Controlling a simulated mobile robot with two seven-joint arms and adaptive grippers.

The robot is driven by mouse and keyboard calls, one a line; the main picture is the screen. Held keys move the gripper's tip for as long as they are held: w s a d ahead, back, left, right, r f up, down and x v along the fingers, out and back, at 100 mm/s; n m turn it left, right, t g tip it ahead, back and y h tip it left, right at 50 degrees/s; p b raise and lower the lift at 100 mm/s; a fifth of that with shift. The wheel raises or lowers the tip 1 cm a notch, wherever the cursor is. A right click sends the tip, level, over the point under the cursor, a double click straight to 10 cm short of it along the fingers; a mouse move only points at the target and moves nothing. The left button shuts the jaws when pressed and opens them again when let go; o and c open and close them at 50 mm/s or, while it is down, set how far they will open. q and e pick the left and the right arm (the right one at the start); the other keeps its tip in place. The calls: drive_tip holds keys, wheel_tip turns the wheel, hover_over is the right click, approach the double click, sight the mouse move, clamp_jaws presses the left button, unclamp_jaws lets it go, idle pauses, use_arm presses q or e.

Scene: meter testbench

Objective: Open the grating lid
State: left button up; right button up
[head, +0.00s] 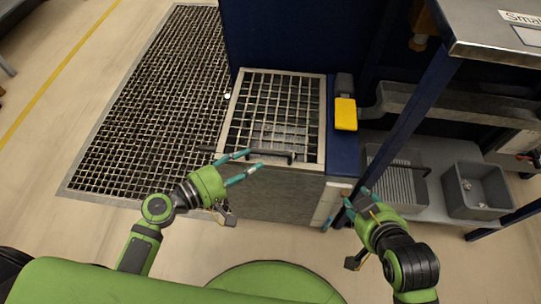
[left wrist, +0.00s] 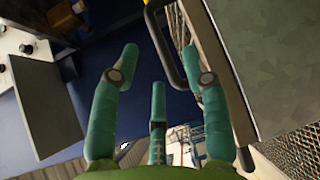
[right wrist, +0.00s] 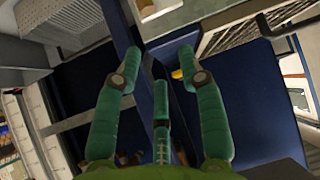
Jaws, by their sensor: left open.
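The grating lid (head: 234,131) is a metal grid in a pale frame, lying flat and shut on top of a grey box. Its black bar handle (head: 276,154) runs along the near edge. My left gripper (head: 252,161) is open at the handle's left end. In the left wrist view the handle (left wrist: 164,55) appears between the spread fingertips, closer to the right finger; I cannot tell whether they touch it. My right gripper (head: 357,199) is open and empty, right of the box's front corner, by a blue post. The lid's grid partly shows in the right wrist view.
A larger floor grating (head: 150,100) lies left of the box. A blue panel (head: 290,35) stands behind it, with a yellow block (head: 345,114) on the right. A blue bench post (head: 400,125) and a grey sink (head: 476,190) are farther right. Open floor lies in front.

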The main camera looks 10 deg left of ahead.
sight(267, 153)
use_arm(q)
drive_tip(key=shift+w+d+r, duration=0.15)
drive_tip(key=shift+w+d, duration=0.15)
drive_tip(key=shift+w, duration=0.2)
drive_tip(key=x, duration=0.5)
drive_tip(key=shift+w+d, duration=0.4)
use_arm(e)
drive_tip(key=shift+w+a+r+t, duration=0.4)
drive_tip(key=shift+w+r+t, duration=0.2)
drive_tip(key=shift+w+r, duration=0.15)
use_arm(q)
clamp_jaws()
use_arm(e)
drive_tip(key=shift+r, duration=0.1)
